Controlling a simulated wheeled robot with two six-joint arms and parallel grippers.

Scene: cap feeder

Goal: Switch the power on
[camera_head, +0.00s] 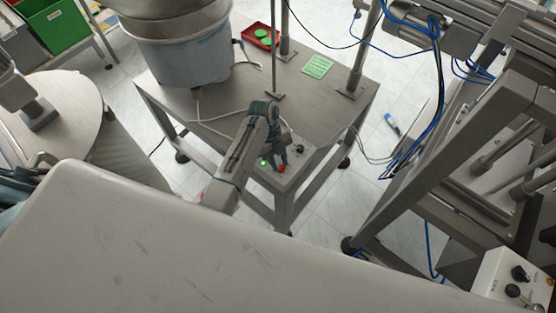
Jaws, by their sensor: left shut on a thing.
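A small control panel (291,170) sits at the front corner of the grey metal table (225,110). It carries a lit green light (263,162), a red button (281,169) and a black knob (300,149). My left gripper (284,158) points down over the panel, between the green light and the black knob and just behind the red button. It is shut on a small part of the panel, seemingly a switch, which the fingers mostly hide. My right gripper does not show.
A large feeder bowl (185,50) stands on the table's back left. A thin post (274,50) rises behind my left arm. A green card (317,67) and a red tray (262,36) lie further back. A metal frame with blue cables (440,100) stands at right.

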